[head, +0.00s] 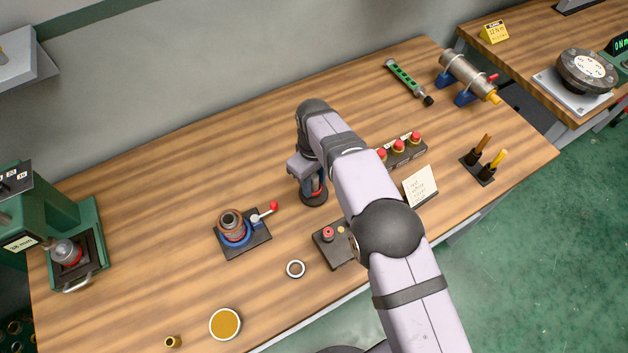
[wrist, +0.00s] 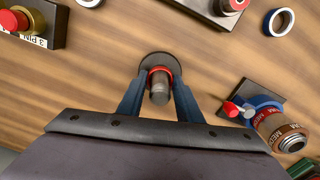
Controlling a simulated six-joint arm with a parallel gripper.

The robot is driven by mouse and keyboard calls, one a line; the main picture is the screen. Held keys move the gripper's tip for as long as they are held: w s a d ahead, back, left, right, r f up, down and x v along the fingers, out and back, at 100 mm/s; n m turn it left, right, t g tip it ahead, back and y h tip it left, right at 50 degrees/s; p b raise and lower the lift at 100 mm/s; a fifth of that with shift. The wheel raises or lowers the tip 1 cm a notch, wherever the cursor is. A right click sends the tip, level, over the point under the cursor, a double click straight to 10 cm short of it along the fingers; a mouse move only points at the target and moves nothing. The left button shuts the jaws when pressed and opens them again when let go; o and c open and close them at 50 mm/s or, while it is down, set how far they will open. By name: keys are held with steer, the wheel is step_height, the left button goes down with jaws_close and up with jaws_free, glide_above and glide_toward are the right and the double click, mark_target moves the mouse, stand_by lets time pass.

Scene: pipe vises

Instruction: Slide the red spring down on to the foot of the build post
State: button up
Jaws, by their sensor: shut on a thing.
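The build post (wrist: 159,94) is a short grey cylinder on a round dark base (wrist: 149,60), in the middle of the wrist view. The red spring (wrist: 162,70) shows as a red band around the post. My gripper (wrist: 159,76) has one blue finger on each side of the post and is shut on the spring. In the head view my gripper (head: 312,186) points down over the round base (head: 314,202). My arm and fingers hide most of the post and spring there. I cannot tell exactly how high the spring sits above the base.
A blue vise (head: 234,240) holding a brown-banded pipe stands left of the post, its red-knobbed lever toward the post. A white-rimmed ring (head: 295,269) and a red-button box (head: 329,236) lie in front. A row of red buttons (head: 400,147) stands right. Behind is clear wood.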

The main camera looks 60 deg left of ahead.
steer(key=shift+f, duration=0.15)
steer(key=o, duration=1.1)
steer(key=shift+r+b, duration=1.45)
steer(key=shift+r, duration=2.25)
